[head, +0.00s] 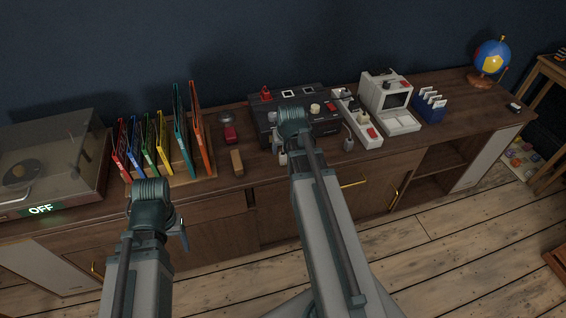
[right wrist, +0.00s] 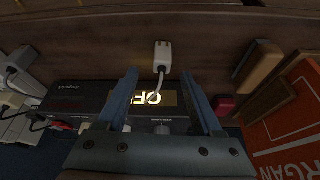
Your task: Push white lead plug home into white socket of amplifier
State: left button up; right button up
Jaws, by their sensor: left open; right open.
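The amplifier (head: 262,122) is a dark box on the counter, with square white-framed sockets (head: 288,94) on top; which one is the white socket I cannot tell. In the right wrist view its dark front (right wrist: 85,97) has a lit display. A white plug (right wrist: 163,50) with a white lead lies on the wood in front of the amplifier, apart from my fingers. My right gripper (right wrist: 163,92) is open and empty above the amplifier's front; in the head view my arm mostly hides it. My left gripper (head: 182,236) is open, low in front of the counter, mostly hidden.
Upright coloured binders (head: 160,145) and a wooden block (head: 237,162) stand left of the amplifier. A white power strip (head: 357,118), a pale device (head: 389,100) and a blue rack (head: 430,106) stand right. A turntable (head: 50,160) is far left, a globe (head: 492,57) far right.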

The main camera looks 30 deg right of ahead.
aim_at(283, 153)
jog(key=shift+b+x, duration=2.45)
jog(key=shift+x, duration=0.25)
jog(key=shift+a, duration=0.15)
jog(key=shift+r, duration=0.1)
grip_shut()
